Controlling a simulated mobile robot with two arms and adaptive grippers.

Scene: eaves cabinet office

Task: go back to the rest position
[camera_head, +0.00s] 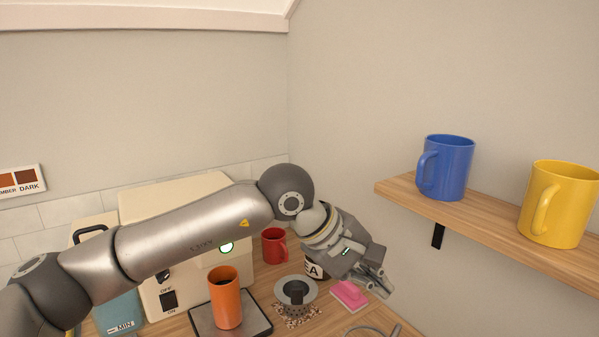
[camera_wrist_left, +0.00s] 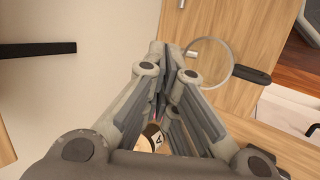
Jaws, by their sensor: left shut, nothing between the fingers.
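My left gripper (camera_head: 378,284) is at the end of my left arm, which reaches across the counter from the left in the head view. It hangs above the counter near a pink sponge (camera_head: 349,295) and a dark jar with a white label (camera_head: 315,268), which it partly covers. The fingers are shut with nothing between them. In the left wrist view the gripper (camera_wrist_left: 170,62) points toward the wooden counter, and part of the labelled jar (camera_wrist_left: 152,139) shows between the finger links. My right gripper is not in view.
A blue mug (camera_head: 446,167) and a yellow mug (camera_head: 559,205) stand on a wooden shelf (camera_head: 484,218) at right. A cream machine (camera_head: 150,206) is behind my arm. An orange mug (camera_head: 226,299), a red mug (camera_head: 274,246) and a grey funnel-like piece (camera_head: 296,289) are below.

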